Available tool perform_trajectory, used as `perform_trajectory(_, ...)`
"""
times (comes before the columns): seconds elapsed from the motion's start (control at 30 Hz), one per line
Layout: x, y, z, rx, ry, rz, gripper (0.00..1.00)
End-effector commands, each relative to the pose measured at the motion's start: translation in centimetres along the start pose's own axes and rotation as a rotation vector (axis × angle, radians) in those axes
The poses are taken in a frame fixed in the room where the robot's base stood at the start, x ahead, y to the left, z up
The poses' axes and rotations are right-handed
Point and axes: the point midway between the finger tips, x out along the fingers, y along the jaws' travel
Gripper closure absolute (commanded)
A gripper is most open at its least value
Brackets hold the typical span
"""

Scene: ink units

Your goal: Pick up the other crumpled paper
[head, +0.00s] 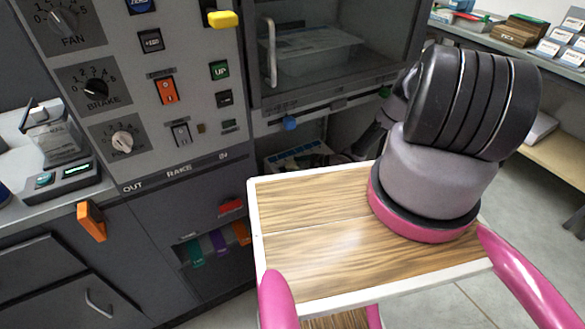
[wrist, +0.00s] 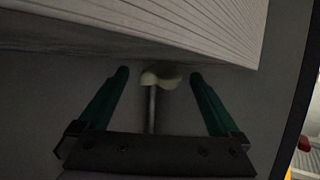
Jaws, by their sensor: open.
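My gripper (wrist: 158,75) shows in the wrist view, with its two green fingers apart. A small pale cream lump (wrist: 161,78) shows between the fingertips, at the far end of a thin grey rod. I cannot tell whether this lump is crumpled paper, or whether the fingers touch it. In the head view my gripper is not seen, and I make out no crumpled paper there.
A wood-topped tray (head: 310,240) with a white rim stands in front. Behind it is a grey control panel (head: 205,135) with knobs and switches. A shelf of boxes (head: 520,35) is at the upper right. A ridged pale surface (wrist: 200,25) lies close above the fingers.

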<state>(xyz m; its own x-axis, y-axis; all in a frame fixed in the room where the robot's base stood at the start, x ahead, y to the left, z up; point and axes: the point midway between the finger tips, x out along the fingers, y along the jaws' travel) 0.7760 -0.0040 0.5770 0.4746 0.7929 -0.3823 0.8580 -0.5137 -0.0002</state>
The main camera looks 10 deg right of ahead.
Motion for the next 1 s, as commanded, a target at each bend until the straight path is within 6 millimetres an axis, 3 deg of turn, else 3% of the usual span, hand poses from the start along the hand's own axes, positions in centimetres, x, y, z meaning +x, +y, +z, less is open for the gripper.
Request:
perform_trajectory(0.23, 0.15, 0.04, 0.00, 0.000, -0.001, 0.000, 0.01)
perform_trajectory(0.47, 0.13, 0.03, 0.00, 0.000, -0.001, 0.000, 0.89)
perform_trajectory(1.0, 0.13, 0.04, -0.02, 0.000, -0.001, 0.000, 0.94)
